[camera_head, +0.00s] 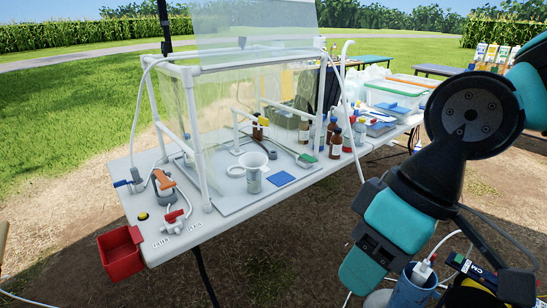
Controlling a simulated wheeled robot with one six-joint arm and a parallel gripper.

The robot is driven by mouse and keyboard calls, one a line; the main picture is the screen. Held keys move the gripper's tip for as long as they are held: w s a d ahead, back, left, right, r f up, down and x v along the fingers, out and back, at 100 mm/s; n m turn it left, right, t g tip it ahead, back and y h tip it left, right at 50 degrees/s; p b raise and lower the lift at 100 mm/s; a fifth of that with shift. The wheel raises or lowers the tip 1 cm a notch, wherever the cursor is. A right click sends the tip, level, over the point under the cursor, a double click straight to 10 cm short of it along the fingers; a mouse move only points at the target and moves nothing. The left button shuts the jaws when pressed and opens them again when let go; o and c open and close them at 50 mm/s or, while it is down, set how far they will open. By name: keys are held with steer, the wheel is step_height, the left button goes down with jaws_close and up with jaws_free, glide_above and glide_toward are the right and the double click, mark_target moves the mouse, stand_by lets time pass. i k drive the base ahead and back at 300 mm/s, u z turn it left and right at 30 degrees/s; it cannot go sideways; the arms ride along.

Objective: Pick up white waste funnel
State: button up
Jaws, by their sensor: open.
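The white waste funnel (253,160) is on the white table, inside the clear-walled frame enclosure. Its wide mouth faces up. Its lower part sits in or on a small grey cylindrical vessel (254,182), and I cannot tell how deep. My teal and black arm fills the right side of the view, apart from the funnel and nearer to the camera. Its jaws cannot be made out, and nothing is seen touching the funnel.
A white pipe frame (191,125) with clear sheets stands around the funnel's area. A white ring (235,171) and blue pad (281,179) lie beside the funnel. Brown bottles (335,145) stand to its right. A red bin (121,254) hangs at the front left.

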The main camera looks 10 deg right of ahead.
mark_target(254, 162)
steer(key=u, duration=0.45)
steer(key=k, duration=1.1)
steer(key=z, duration=0.6)
steer(key=i, duration=0.75)
steer(key=z, duration=0.5)
steer(key=i, duration=1.55)
steer(key=u, duration=1.15)
steer(key=i, duration=0.5)
steer(key=u, duration=0.5)
